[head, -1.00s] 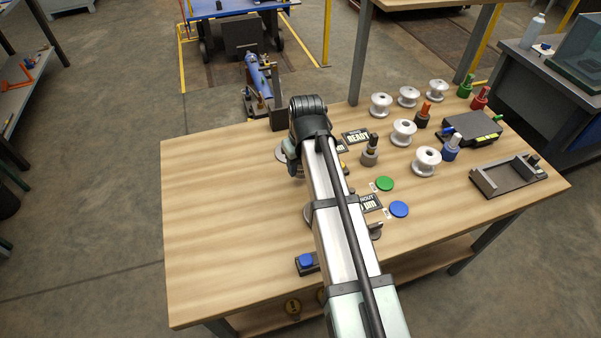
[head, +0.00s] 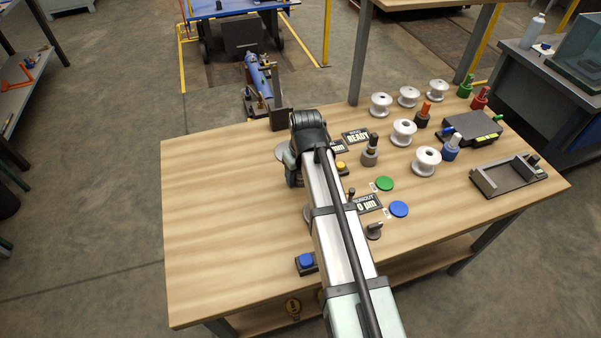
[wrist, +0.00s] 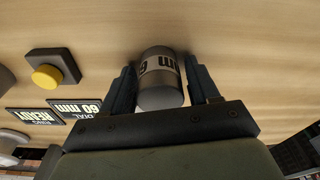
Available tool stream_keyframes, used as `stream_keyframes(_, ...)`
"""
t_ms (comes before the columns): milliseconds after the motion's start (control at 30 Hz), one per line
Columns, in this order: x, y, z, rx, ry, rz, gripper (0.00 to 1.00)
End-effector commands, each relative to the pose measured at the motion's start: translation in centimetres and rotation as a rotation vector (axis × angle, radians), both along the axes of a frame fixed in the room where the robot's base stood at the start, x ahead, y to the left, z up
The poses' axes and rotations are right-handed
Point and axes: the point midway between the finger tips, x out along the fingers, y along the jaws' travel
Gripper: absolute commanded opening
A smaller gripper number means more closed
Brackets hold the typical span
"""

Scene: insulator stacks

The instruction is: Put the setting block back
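The setting block (wrist: 160,88) is a short grey metal cylinder with a pale band of printed lettering, partly readable as "mm". In the wrist view it sits between the two dark fingers of my gripper (wrist: 162,78), which lie close against both its sides. The gripper looks shut on it. The wooden tabletop shows behind it; I cannot tell how far the block is from it.
A yellow button (wrist: 47,76) and signs reading "DIAL 60 mm" (wrist: 76,107) and "RING READY" (wrist: 36,115) lie beside the gripper. White insulator spools (head: 403,132), a grey post (head: 370,152) and an open grey tray (head: 508,178) stand to the right. The table's left side (head: 220,220) is clear.

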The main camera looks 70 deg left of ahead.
Motion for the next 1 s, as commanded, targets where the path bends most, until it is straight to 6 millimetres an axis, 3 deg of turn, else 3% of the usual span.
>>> stream_keyframes(100,0.0,0.0,0.0,0.000,0.000,0.000,0.70)
stream_keyframes(467,0.0,0.0,0.7,0.000,0.000,0.000,0.70)
stream_keyframes(1000,0.2,-0.9,8.8,0.002,-0.001,0.000,0.70)
